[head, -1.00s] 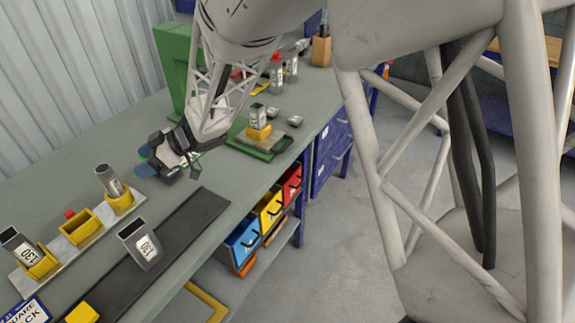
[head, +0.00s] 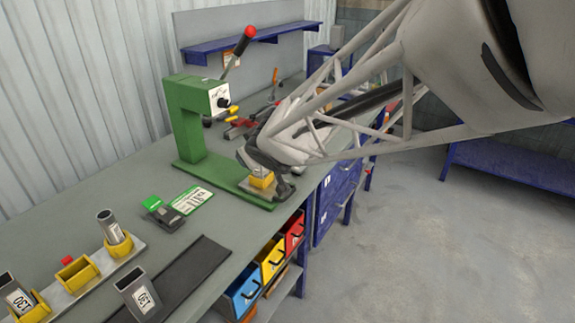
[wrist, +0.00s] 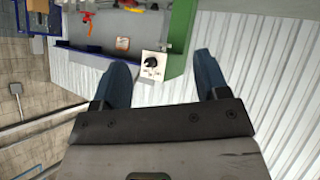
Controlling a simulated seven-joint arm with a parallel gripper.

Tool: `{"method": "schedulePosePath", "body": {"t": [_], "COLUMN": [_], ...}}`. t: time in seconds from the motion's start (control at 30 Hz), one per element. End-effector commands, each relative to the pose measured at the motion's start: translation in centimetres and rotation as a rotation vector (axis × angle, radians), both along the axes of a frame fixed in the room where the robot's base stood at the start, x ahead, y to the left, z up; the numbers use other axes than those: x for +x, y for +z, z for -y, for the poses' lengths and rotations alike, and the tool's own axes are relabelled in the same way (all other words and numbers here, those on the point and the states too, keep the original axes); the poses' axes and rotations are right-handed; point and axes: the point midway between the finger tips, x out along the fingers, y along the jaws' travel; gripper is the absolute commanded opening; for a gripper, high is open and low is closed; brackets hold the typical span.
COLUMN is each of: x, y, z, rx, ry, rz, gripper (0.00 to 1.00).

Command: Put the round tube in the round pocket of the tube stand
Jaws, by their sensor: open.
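The tube stand (head: 75,286) is a pale bar with yellow pockets at the left of the bench in the head view. A grey tube with a round-looking mouth (head: 107,224) stands in the round yellow pocket (head: 119,246) at its far end. The middle pocket (head: 77,273) is empty. A square tube (head: 16,296) stands in the near pocket. My gripper (head: 268,168) is over the yellow holder (head: 262,180) on the green press base and hides what is there. In the wrist view my gripper (wrist: 161,76) is open, with nothing seen between its fingers.
The green press (head: 194,125) with its red-knobbed lever stands behind my gripper; its dial panel (wrist: 151,66) shows in the wrist view. A small card device (head: 178,209) lies between stand and press.

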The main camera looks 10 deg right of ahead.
Motion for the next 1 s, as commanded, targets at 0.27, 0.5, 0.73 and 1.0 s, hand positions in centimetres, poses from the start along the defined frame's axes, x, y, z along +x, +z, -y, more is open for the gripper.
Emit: {"method": "schedulePosePath", "body": {"t": [0.27, 0.5, 0.73, 1.0], "x": [-9.9, -20.3, -27.1, -28.9], "y": [0.5, -0.4, -1.1, -1.4], "z": [8.7, 11.7, 11.6, 11.2], "rx": [-0.016, 0.046, 0.121, 0.143], "ry": [-0.328, -0.491, -0.528, -0.528], "rz": [-0.230, -0.496, -0.686, -0.741], "gripper": [0.68, 0.68, 0.68, 0.68]}}
